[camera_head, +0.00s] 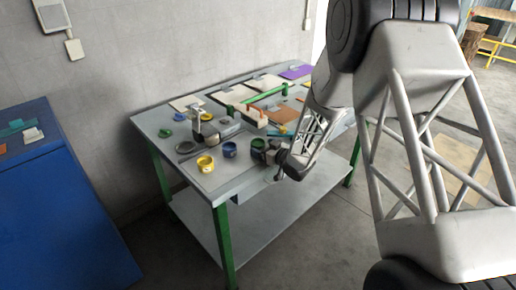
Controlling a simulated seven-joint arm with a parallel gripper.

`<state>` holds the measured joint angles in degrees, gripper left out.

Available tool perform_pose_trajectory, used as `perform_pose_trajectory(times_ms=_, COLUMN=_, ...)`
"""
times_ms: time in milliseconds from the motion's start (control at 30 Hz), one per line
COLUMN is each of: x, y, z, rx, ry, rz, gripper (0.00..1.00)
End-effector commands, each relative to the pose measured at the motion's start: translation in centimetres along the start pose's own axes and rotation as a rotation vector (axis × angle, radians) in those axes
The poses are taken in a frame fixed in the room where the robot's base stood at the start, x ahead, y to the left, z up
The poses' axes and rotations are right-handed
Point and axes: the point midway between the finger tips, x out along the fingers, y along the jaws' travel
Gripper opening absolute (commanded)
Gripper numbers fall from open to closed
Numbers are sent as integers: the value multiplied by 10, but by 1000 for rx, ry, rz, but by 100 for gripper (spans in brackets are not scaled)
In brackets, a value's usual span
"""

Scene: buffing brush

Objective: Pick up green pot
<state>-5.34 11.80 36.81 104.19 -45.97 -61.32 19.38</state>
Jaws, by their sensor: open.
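The green pot (258,145) stands near the front edge of the grey table, the rightmost in a row of small pots. Its rim looks green and its inside dark. My gripper (272,155) is at the end of the arm, low and close to the pot's right side. It is open, but its fingers are small, dark and partly hidden by the wrist. I cannot tell whether they touch the pot or lie around it.
A blue pot (229,150) and a yellow pot (205,163) stand left of the green pot. A grey device (212,128) sits behind them. Boards and a green-handled item (265,95) fill the table's back. A blue cabinet (60,215) stands at left.

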Motion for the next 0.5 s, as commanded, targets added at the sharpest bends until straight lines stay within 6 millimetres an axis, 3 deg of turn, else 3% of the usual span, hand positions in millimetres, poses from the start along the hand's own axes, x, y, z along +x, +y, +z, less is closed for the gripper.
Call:
perform_pose_trajectory(times_ms=200, x=21, y=-1, z=1, rx=0, ry=-1, rz=-2, gripper=92)
perform_pose_trajectory(times_ms=500, x=26, y=-1, z=1, rx=0, ry=-1, rz=0, gripper=92)
